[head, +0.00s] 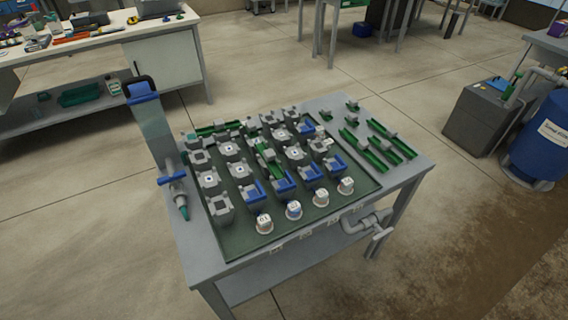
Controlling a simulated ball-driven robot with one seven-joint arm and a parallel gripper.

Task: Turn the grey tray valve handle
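The grey tray valve (360,226) sticks out from the front right edge of the table, below the tabletop. Its grey handle (382,234) is a short bar at the outer end of the pipe, tilted in the picture. Nothing touches it. The dark green tray (232,246) lies on the grey table (210,268) and holds rows of grey and blue blocks.
White-topped cups (293,210) line the tray's front. Green strips (380,142) lie at the right. A blue drum (540,145) stands far right. Floor before the valve is clear.

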